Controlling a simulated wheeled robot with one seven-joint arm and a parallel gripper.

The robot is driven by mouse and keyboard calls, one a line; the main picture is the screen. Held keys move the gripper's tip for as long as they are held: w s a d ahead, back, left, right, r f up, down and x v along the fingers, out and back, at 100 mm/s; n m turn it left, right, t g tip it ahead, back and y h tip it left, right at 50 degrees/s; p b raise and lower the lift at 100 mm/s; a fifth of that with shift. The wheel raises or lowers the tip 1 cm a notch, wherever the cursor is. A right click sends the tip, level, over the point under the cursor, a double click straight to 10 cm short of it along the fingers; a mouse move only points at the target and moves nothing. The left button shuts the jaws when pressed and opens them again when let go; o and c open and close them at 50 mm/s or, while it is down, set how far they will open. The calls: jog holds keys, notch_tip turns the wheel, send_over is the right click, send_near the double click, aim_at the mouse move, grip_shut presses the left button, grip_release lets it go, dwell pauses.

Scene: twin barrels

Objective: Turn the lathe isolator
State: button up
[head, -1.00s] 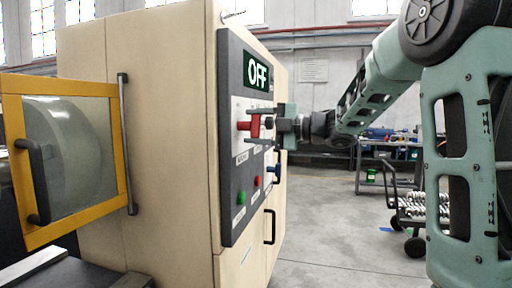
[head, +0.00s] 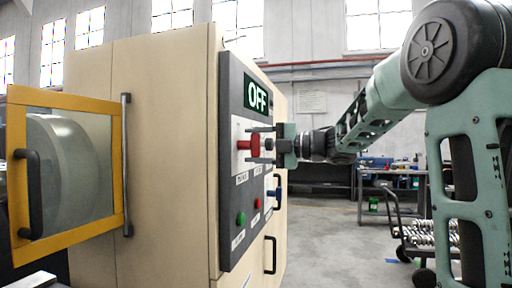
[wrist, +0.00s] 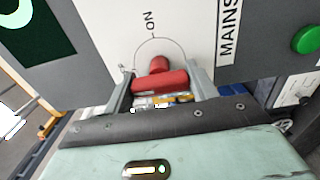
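The lathe isolator is a red handle (head: 248,145) on the white upper part of the machine's dark control panel. The display (head: 256,96) above it reads OFF. In the wrist view the red handle (wrist: 160,82) lies crosswise between my fingers, under a dial arc marked ON. My gripper (head: 262,143) faces the panel from the right, its fingers apart, one above and one below the handle. In the wrist view my gripper (wrist: 160,88) has a finger close to each end of the red bar. I cannot tell whether they touch it.
A yellow-framed guard door (head: 120,170) is at the left. A trolley (head: 425,235) and workbench (head: 392,180) stand right, with open floor between.

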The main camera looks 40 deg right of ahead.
jog(key=o, duration=0.4)
jog(key=shift+c, duration=0.2)
jog(key=b+v, duration=0.2)
jog(key=v, duration=1.5)
jog(key=shift+d, duration=0.2)
jog(key=shift+s+f, duration=0.1)
